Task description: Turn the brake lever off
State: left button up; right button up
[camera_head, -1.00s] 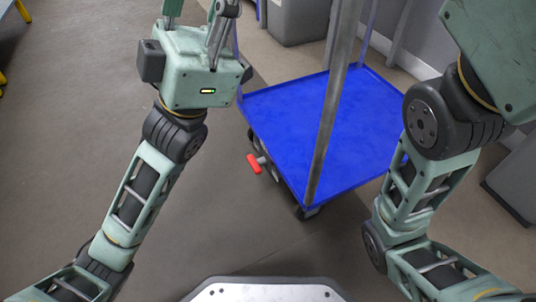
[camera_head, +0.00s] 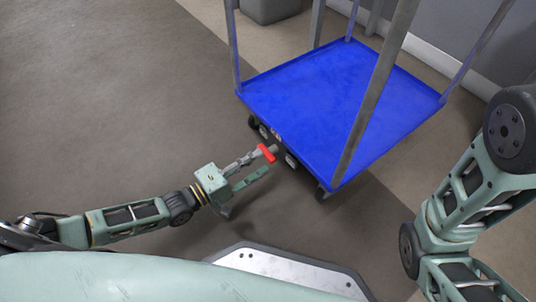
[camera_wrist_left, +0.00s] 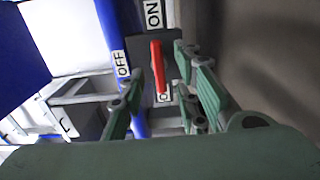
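The red brake lever (camera_head: 267,153) sticks out low on the near left side of the blue cart (camera_head: 325,95). My left gripper (camera_head: 257,165) is low beside the cart, its fingers open and reaching to the lever. In the left wrist view, the red lever (camera_wrist_left: 157,68) lies between the spread fingers, with no clear contact. An ON label (camera_wrist_left: 153,14) is above it, and an OFF label (camera_wrist_left: 122,63) is to its left; a third label below it is partly hidden. I cannot tell which setting the lever is at. My right gripper is out of view.
The cart has upright metal posts (camera_head: 375,90) and black wheels (camera_head: 253,122). The floor (camera_head: 120,110) left of the cart is clear. A grey bin (camera_head: 270,8) stands behind the cart, near the wall.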

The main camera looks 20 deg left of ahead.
aim_at(266, 152)
pick_arm(q)
jog(key=b+x, duration=0.1)
jog(key=x, duration=0.3)
jog(key=shift+f+b, duration=0.1)
jog(key=shift+b, duration=0.3)
jog(key=shift+w+d, duration=0.25)
jog(key=shift+c, duration=0.3)
grip_shut()
